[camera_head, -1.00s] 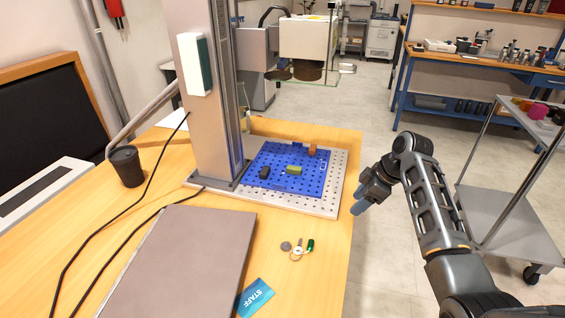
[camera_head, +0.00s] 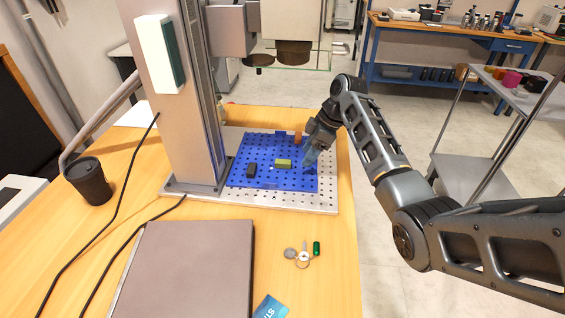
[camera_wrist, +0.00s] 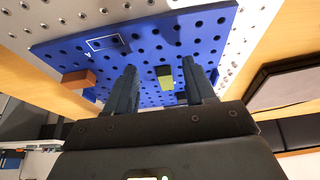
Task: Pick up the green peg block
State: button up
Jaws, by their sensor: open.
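The green peg block (camera_head: 283,164) lies on the blue pegboard (camera_head: 262,182), near its middle. It also shows in the wrist view (camera_wrist: 166,83), between the two fingers in the picture and beyond their tips. My gripper (camera_head: 309,158) is over the right side of the board, to the right of the green block and apart from it. In the wrist view my gripper (camera_wrist: 158,72) is open and empty. In the head view its fingertips are small and partly hard to make out.
An orange block (camera_head: 297,138) stands at the board's back right, near my wrist. The grey column (camera_head: 180,120) rises left of the board.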

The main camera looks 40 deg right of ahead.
aim_at(286, 161)
jog(key=w+a, duration=0.3)
jog(key=w, duration=0.1)
jog(key=shift+a, duration=0.25)
jog(key=shift+p+x, duration=0.35)
jog(key=shift+x, duration=1.1)
jog(key=shift+s+d, duration=0.1)
jog(key=shift+s, duration=0.05)
grip_shut()
